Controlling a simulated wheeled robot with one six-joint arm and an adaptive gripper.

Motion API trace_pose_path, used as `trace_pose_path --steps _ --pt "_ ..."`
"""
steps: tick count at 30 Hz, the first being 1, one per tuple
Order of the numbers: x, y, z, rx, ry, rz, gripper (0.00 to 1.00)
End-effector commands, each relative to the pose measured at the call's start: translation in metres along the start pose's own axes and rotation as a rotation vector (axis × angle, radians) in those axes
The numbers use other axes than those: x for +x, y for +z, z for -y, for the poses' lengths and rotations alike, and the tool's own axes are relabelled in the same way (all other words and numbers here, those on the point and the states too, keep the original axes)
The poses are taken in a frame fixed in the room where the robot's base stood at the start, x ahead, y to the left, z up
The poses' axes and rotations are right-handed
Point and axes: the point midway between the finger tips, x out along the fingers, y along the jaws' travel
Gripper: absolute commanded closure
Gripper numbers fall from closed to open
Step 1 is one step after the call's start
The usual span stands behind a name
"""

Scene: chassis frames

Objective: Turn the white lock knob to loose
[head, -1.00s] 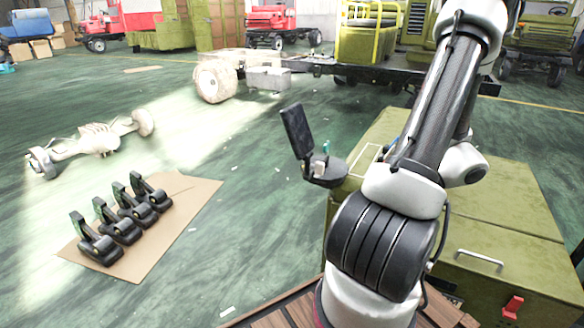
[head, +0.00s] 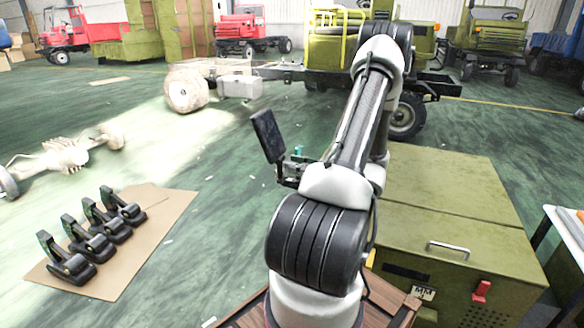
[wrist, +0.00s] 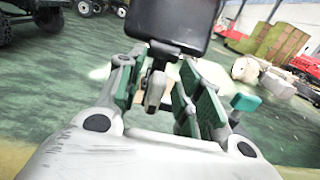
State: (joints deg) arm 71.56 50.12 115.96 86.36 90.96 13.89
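In the wrist view, a small pale grey-white piece (wrist: 155,90), which looks like the lock knob, stands between the fingers of my gripper (wrist: 160,92). The fingers are apart, with green pads on either side of it. I see gaps beside it and cannot tell whether either pad touches. A black panel (wrist: 170,22) is just above and beyond it. In the head view, the black panel (head: 267,136) stands tilted on its pedal-like part, left of my arm.
A small teal piece (wrist: 245,102) is right of the fingers. An olive cabinet (head: 440,180) stands right of my arm. Several black pedals lie on a cardboard sheet (head: 150,235) at the left. A truck chassis wheel (head: 187,90) is behind. Green floor between is largely clear.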

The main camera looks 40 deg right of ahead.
Motion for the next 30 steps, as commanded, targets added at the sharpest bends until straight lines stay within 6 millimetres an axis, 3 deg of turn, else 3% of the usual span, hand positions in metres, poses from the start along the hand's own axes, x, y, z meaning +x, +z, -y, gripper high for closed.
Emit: trace_pose_path --steps 11,17,30 --pt "0.01 0.0 -0.0002 0.0 0.0 -0.001 0.64" --pt "0.0098 -0.0001 -0.0002 0.0 0.0 -0.001 0.99" --pt "0.0097 -0.0002 -0.0012 -0.049 0.0 -0.001 1.0"
